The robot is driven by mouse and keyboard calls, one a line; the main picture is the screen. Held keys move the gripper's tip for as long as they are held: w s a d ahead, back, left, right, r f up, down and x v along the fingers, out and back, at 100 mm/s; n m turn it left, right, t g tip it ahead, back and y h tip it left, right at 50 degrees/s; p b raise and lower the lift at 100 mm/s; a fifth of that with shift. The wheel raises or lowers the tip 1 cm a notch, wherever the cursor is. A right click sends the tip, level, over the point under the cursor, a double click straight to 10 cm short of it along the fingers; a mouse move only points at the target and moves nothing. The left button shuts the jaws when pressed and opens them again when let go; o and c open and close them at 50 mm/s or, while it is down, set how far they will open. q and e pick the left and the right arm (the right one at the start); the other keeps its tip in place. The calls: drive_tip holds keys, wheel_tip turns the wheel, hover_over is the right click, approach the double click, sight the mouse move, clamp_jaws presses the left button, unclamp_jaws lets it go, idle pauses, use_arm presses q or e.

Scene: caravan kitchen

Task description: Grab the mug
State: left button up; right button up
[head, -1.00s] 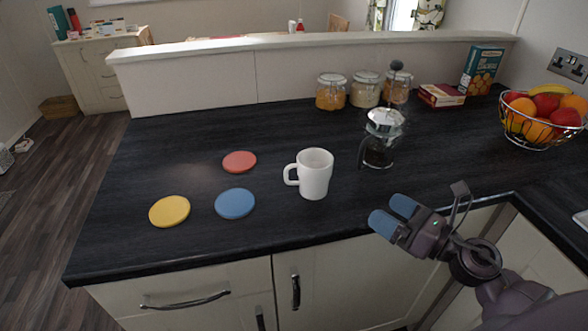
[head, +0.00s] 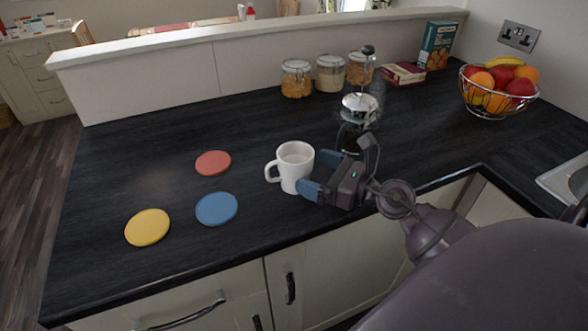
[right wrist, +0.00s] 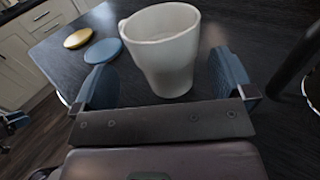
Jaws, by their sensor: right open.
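The white mug (head: 294,166) stands upright on the dark worktop, its handle pointing left in the head view. My right gripper (head: 318,176) is open at the mug's right side, with its blue fingertips close to the mug. In the right wrist view the mug (right wrist: 166,52) stands ahead of and partly between the two spread blue fingers of the gripper (right wrist: 168,88). I cannot tell whether a finger touches it. My left gripper does not show clearly in the head view.
Red (head: 213,163), blue (head: 216,208) and yellow (head: 147,227) coasters lie left of the mug. A glass cafetiere (head: 358,110) stands close behind the gripper. Glass jars (head: 330,74), boxes and a fruit basket (head: 497,98) are farther back.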

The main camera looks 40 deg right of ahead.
sight(295, 159)
drive_tip(key=x, duration=0.4)
drive_tip(key=shift+w+d+p, duration=0.15)
drive_tip(key=shift+w+p, duration=0.05)
drive_tip(key=shift+p, duration=0.15)
drive_tip(key=shift+w+f, duration=0.1)
drive_tip(key=shift+w, duration=0.35)
drive_tip(key=shift+c, duration=0.5)
drive_tip(key=c, duration=0.8)
